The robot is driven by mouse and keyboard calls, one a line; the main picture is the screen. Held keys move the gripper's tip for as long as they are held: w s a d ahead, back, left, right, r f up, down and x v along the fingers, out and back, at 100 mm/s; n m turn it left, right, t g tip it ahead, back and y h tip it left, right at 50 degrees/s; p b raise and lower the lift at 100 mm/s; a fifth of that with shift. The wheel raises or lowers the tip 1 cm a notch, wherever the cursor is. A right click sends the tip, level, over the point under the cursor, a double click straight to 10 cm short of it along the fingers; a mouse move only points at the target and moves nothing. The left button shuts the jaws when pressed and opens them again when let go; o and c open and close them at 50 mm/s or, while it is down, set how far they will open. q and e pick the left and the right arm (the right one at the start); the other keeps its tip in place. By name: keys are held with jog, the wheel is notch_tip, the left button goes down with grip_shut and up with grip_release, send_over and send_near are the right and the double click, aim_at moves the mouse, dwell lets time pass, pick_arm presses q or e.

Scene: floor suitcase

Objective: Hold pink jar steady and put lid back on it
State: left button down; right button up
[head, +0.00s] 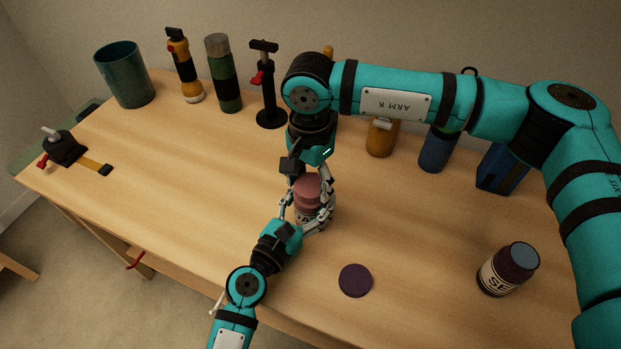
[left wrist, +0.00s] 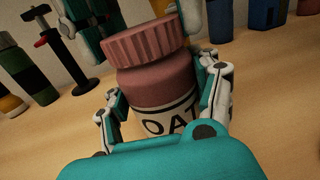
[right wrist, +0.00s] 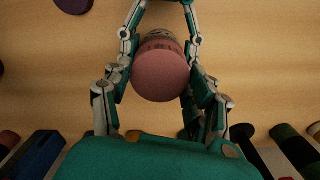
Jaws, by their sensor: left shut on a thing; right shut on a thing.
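The pink jar (left wrist: 158,85), with a pale label reading "OAT", stands upright on the table. My left gripper (head: 309,217) is shut around its body, one finger on each side. The ribbed pink lid (left wrist: 146,44) is over the jar's mouth and looks roughly level with it; I cannot tell whether it is fully seated. My right gripper (right wrist: 160,40) comes down from above and is shut on the lid, which also shows in the head view (head: 307,187). The right wrist view looks down on the lid's top and hides most of the jar.
A dark purple jar (head: 498,276) and a flat purple disc (head: 355,281) are to the right. Bottles, a clamp (head: 268,95) and a green bin (head: 125,75) line the back. A strapped clamp tool (head: 68,148) is at the left. The table's left middle is clear.

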jog(key=m, duration=1.7)
jog(key=shift+m, duration=0.3)
jog(key=m, duration=0.5)
jog(key=o, duration=0.8)
jog(key=shift+o, duration=0.2)
jog(key=shift+r, duration=0.1)
notch_tip(320, 180, up, 12)
pick_arm(q)
jog(key=shift+c, duration=0.8)
grip_release()
